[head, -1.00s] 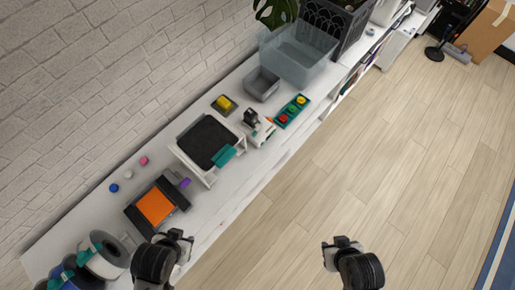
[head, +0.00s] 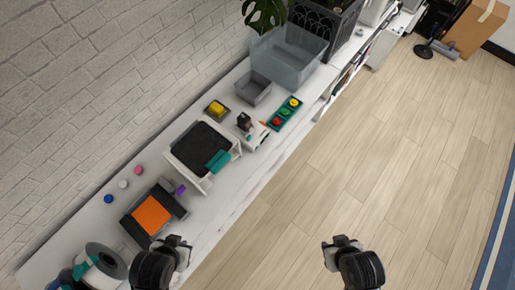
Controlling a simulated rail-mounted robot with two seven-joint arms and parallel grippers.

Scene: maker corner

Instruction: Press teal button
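No button that is plainly teal stands out. A teal panel (head: 275,127) on the white bench carries a red button (head: 276,122), a green button (head: 285,112) and a yellow button (head: 294,103). A separate yellow button (head: 216,108) sits on a dark base by the wall. A teal block or handle (head: 218,160) is at the front edge of a white-framed device with a black plate (head: 199,147). My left gripper (head: 180,243) is near the bench's front edge, below the orange-topped device. My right gripper (head: 342,242) is over the floor, away from the bench. Their finger gaps are unclear.
An orange-topped dark device (head: 151,215), a purple piece (head: 180,190) and spools (head: 101,264) occupy the near bench. Blue, white and pink knobs (head: 138,171) line the wall side. A grey bin (head: 254,88) and clear tub (head: 288,52) stand farther back. The wooden floor at right is clear.

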